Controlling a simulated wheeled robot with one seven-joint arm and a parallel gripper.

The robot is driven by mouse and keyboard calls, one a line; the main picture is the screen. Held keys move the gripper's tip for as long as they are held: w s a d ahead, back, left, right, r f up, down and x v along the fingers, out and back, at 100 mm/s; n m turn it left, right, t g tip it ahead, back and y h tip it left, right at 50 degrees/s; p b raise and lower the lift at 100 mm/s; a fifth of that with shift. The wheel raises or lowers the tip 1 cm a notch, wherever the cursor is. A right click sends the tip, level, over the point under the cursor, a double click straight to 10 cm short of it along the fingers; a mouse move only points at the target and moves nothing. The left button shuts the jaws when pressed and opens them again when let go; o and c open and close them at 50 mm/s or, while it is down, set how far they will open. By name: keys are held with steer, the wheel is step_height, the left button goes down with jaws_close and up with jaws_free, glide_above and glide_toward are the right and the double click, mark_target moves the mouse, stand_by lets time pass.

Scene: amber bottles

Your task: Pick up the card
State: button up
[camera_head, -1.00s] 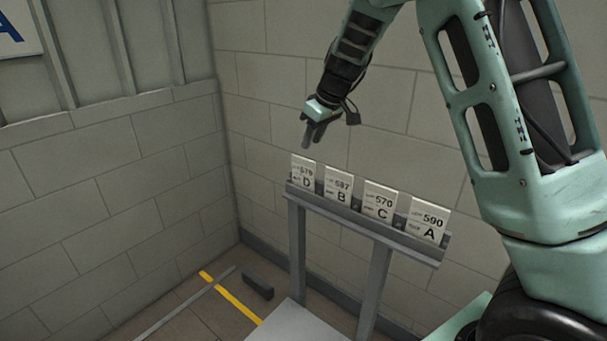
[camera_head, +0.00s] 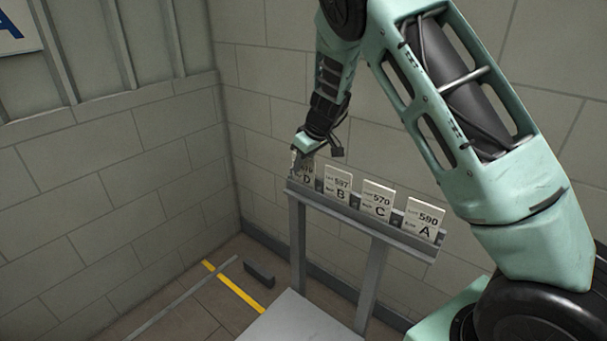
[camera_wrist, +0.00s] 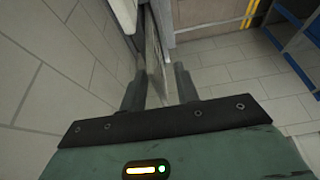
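Several white cards stand in a row on a grey rack (camera_head: 405,238): card D (camera_head: 307,180) at the left end, then card B (camera_head: 338,186), card C (camera_head: 377,201) and card A (camera_head: 425,221). My gripper (camera_head: 301,165) is at the top of card D and hides part of it. In the wrist view, the two dark fingers (camera_wrist: 157,88) are apart, with a thin card edge (camera_wrist: 154,62) between them. A gap shows beside the card, so the fingers do not look closed on it.
A block wall stands close behind the rack. A grey flat surface (camera_head: 302,318) lies in front of its legs. A dark block (camera_head: 260,274) and yellow floor tape (camera_head: 234,287) are at the lower left. Blue shelving (camera_wrist: 298,45) shows in the wrist view.

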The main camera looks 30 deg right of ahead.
jaws_close()
